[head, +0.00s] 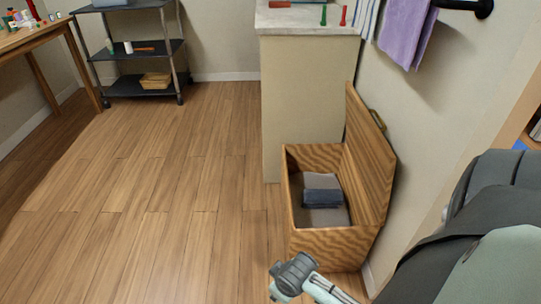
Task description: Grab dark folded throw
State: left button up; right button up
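A dark blue-grey folded throw (322,199) lies inside an open wooden chest (330,240). Lighter grey folded cloth (320,181) shows behind it, and more grey cloth (326,217) shows in front of it. The chest's lid (369,160) stands up along its right side. My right gripper (274,281) is at the bottom of the view, in front of the chest and apart from the throw. Its fingers are small and seen at an angle, so I cannot tell whether they are open. My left gripper is not in view.
A counter block (310,90) stands directly behind the chest, and the wall is on its right. A dark shelf cart (140,85) and a wooden table (35,38) stand at the back left. The wooden floor (150,200) left of the chest is clear.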

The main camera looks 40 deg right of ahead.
aim_at(310, 198)
jog(key=i+j, duration=0.25)
jog(key=i, duration=0.2)
jog(key=i+j+u, duration=0.1)
jog(key=i+j, duration=0.15)
jog(key=i, duration=0.15)
jog(key=i+j, duration=0.2)
jog(key=i, duration=0.25)
jog(key=i+z, duration=0.2)
jog(key=z, duration=0.2)
jog(key=i+z, duration=0.15)
jog(key=z, duration=0.25)
jog(key=i+j+z, duration=0.15)
jog(key=z, duration=0.2)
jog(key=i+j+z, duration=0.1)
jog(key=z, duration=0.3)
jog(key=i+z, duration=0.15)
jog(key=z, duration=0.25)
jog(key=i+j+z, duration=0.15)
jog(key=z, duration=0.25)
jog(key=i+j+z, duration=0.1)
jog(key=z, duration=0.3)
jog(key=i+j+z, duration=0.1)
jog(key=j+z, duration=0.3)
jog(key=l, duration=0.1)
